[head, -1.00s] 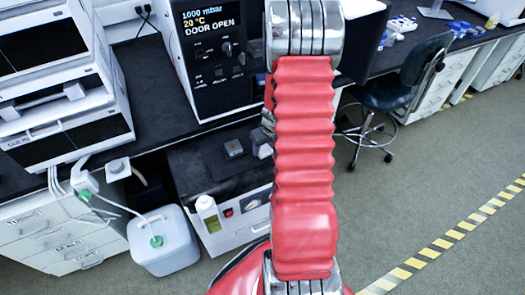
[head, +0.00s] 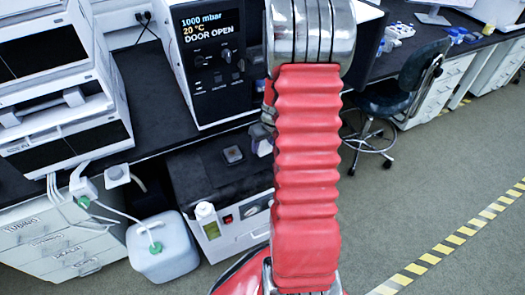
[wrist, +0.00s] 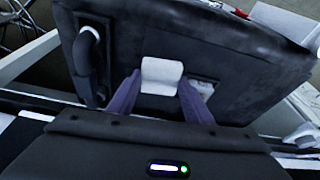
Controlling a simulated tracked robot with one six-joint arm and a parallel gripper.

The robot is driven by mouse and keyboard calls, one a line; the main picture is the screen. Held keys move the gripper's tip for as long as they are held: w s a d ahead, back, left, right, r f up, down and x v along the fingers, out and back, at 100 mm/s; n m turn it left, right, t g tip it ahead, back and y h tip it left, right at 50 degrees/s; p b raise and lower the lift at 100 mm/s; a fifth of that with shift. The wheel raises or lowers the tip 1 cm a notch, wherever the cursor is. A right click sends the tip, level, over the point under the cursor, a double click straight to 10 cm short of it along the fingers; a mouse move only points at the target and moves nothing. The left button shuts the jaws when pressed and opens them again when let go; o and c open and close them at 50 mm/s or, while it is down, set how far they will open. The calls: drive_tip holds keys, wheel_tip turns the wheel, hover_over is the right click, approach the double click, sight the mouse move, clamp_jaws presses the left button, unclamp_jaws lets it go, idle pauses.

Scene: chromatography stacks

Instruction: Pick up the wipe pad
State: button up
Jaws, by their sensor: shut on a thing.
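The white wipe pad (wrist: 161,75) shows in the wrist view between the fingertips of my gripper (wrist: 160,88). My gripper's two purple fingers press on its left and right sides, so it is shut on the pad. The pad is over a dark top (wrist: 235,50); I cannot tell whether it still touches that surface. In the head view my red arm hides most of the gripper and the pad cannot be made out.
A dark-topped unit (head: 195,180) stands low under the bench, with a small square item (head: 233,155) on it. The oven (head: 215,75) is above. A chair (head: 390,100) is at right; the floor there is clear.

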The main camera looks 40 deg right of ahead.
sight(262, 147)
wheel_tip(262, 147, up, 5)
drive_tip(key=shift+f, duration=0.1)
idle(0.6)
drive_tip(key=o, duration=0.4)
drive_tip(key=c, duration=0.3)
drive_tip(key=shift+w+a, duration=0.1)
drive_tip(key=w+a+r, duration=0.2)
drive_tip(key=w+a, duration=0.1)
drive_tip(key=a, duration=0.7)
drive_tip(key=w+a+r+n, duration=0.1)
drive_tip(key=w+a+r, duration=0.2)
drive_tip(key=a, duration=0.8)
drive_tip(key=w+a+r+n, duration=0.1)
drive_tip(key=w+a, duration=0.4)
drive_tip(key=a, duration=0.5)
drive_tip(key=shift+a+r+y, duration=0.3)
drive_tip(key=shift+r, duration=0.5)
